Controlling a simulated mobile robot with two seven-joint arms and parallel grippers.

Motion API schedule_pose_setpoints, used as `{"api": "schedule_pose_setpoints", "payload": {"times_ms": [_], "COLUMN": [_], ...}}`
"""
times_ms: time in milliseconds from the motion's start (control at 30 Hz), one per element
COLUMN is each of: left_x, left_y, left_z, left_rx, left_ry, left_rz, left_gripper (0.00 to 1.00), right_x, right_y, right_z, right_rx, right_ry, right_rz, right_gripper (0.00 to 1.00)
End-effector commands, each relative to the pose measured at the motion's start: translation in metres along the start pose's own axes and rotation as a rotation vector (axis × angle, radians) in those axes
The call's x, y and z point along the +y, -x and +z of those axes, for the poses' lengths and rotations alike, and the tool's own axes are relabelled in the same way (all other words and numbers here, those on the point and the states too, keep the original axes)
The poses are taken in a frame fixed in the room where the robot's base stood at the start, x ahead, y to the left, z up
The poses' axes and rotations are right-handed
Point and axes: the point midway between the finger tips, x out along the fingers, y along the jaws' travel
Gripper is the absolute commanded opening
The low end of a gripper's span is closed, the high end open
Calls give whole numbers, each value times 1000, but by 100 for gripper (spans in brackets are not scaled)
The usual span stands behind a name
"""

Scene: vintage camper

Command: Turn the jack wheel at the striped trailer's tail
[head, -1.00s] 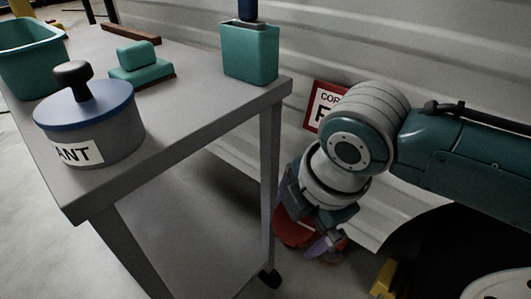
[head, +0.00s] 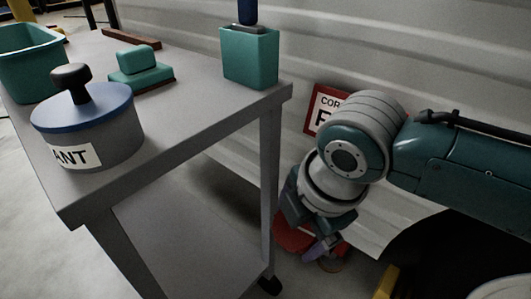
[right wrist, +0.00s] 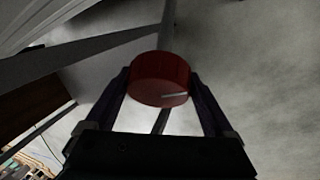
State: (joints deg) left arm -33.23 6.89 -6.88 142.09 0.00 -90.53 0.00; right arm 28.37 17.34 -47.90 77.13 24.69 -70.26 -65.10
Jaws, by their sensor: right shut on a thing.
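The red jack wheel (head: 294,238) is low beside the trailer's ribbed pale side, partly hidden by my right wrist in the head view. In the right wrist view the red wheel (right wrist: 160,76) is a round, thick disc with a pale line on its face, between the two fingers. My right gripper (head: 316,243) reaches down from the right and is shut on it; in the right wrist view my right gripper (right wrist: 162,84) has a finger on each side of the wheel. The trailer (head: 400,45) fills the background. My left gripper is not in view.
A grey cart (head: 200,120) stands close left of my right arm, carrying a blue-lidded pot (head: 100,135), a teal holder (head: 250,58), a teal block (head: 138,62) and a teal tub (head: 30,65). A red-bordered sign (head: 318,108) is behind my arm. A yellow object (head: 386,282) is low right.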

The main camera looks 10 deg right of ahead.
Motion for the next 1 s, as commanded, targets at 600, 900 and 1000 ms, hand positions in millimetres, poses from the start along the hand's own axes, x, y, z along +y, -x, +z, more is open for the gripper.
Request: {"api": "schedule_pose_setpoints", "payload": {"times_ms": [600, 900, 1000], "left_x": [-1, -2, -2], "left_y": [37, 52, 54], "left_z": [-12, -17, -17], "left_rx": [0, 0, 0], "left_ry": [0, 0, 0], "left_rz": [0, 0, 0], "left_gripper": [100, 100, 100], "right_x": [-1, -2, -2], "right_y": [4, 1, 0], "right_z": [-1, -2, -2], "right_rx": [-19, -36, -42], "right_ry": [-229, -443, -501], "right_rz": [115, 227, 258], "right_gripper": [32, 32, 32]}}
